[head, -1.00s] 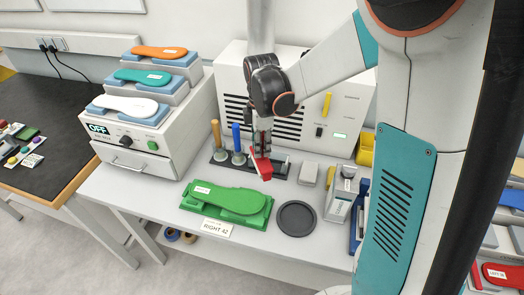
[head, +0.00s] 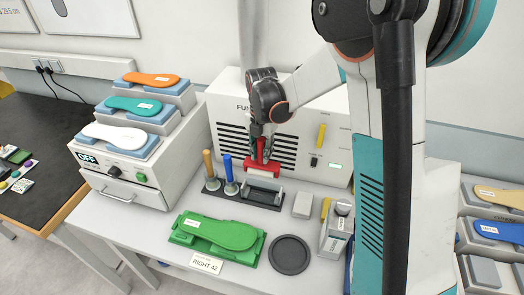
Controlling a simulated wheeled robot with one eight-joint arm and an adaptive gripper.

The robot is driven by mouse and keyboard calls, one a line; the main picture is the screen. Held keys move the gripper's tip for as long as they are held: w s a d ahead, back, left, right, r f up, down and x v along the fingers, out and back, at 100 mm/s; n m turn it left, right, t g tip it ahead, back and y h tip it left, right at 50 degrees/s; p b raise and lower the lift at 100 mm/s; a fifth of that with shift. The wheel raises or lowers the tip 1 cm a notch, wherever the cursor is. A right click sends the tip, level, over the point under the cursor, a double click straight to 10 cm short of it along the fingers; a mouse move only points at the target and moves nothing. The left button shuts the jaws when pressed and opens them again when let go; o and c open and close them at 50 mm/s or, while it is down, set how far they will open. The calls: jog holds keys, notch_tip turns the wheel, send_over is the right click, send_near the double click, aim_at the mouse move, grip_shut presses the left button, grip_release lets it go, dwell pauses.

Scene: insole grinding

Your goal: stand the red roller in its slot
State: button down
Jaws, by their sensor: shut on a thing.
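The red roller (head: 262,167) has a red handle and a wide red head, with a pale cylinder just below it. My gripper (head: 262,146) is shut on its handle and holds it upright, head down, over the right part of the dark rack (head: 213,186). In the rack's left part stand a tool with a wooden handle (head: 208,164) and a tool with a blue handle (head: 228,169). The slot is largely hidden behind the roller, and I cannot tell whether the roller touches the rack.
A green insole on its green block (head: 218,232) and a dark round dish (head: 289,254) lie in front of the rack. A grey block (head: 303,205) and a small grey device (head: 335,235) stand to the right. The white machine (head: 229,108) rises close behind.

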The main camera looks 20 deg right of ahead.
aim_at(262, 165)
jog(key=shift+f+b, duration=1.85)
jog(key=shift+f, duration=1.25)
jog(key=shift+b, duration=0.45)
jog(key=shift+f+b, duration=0.3)
jog(key=shift+b, duration=0.25)
jog(key=shift+f+b, duration=2)
jog(key=shift+f, duration=0.15)
dwell(1.8)
